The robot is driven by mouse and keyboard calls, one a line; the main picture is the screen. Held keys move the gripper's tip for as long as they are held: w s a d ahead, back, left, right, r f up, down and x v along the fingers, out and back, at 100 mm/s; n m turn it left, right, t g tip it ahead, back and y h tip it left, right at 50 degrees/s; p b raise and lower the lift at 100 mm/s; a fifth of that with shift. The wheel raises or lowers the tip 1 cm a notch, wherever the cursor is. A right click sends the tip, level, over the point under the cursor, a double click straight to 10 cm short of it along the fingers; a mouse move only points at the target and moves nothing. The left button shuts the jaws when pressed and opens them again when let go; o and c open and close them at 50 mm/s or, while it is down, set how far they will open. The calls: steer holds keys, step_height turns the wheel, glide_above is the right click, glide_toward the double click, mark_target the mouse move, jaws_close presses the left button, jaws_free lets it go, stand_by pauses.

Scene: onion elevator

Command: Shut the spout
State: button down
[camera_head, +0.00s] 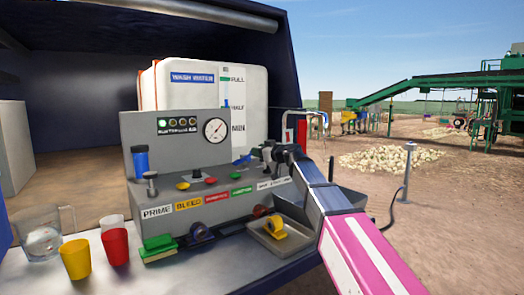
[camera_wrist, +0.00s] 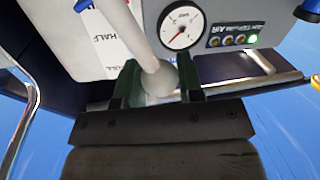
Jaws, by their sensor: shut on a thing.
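My gripper (camera_head: 266,153) is at the right end of the grey control panel (camera_head: 150,130), in front of the white wash water tank (camera_head: 212,92). In the wrist view its dark green fingers (camera_wrist: 158,86) stand on both sides of a pale rod with a rounded end (camera_wrist: 148,42), shut on it. The rod looks like a lever handle; its far end is out of view there. I cannot make out the spout itself; my gripper and arm cover that part of the panel in the head view.
A round gauge (camera_head: 214,130) and several coloured buttons sit on the panel. On the counter are a glass jug (camera_head: 40,236), a yellow cup (camera_head: 76,260), a red cup (camera_head: 115,246) and a green sponge (camera_head: 158,247). A grey tray (camera_head: 262,244) holds a yellow item.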

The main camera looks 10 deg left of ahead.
steer(key=shift+s+a, duration=0.1)
steer(key=c, duration=0.8)
jaws_free()
steer(key=shift+o, duration=0.2)
steer(key=v, duration=1)
steer(key=shift+s+d, duration=0.2)
steer(key=shift+d, duration=0.2)
steer(key=shift+f, duration=0.1)
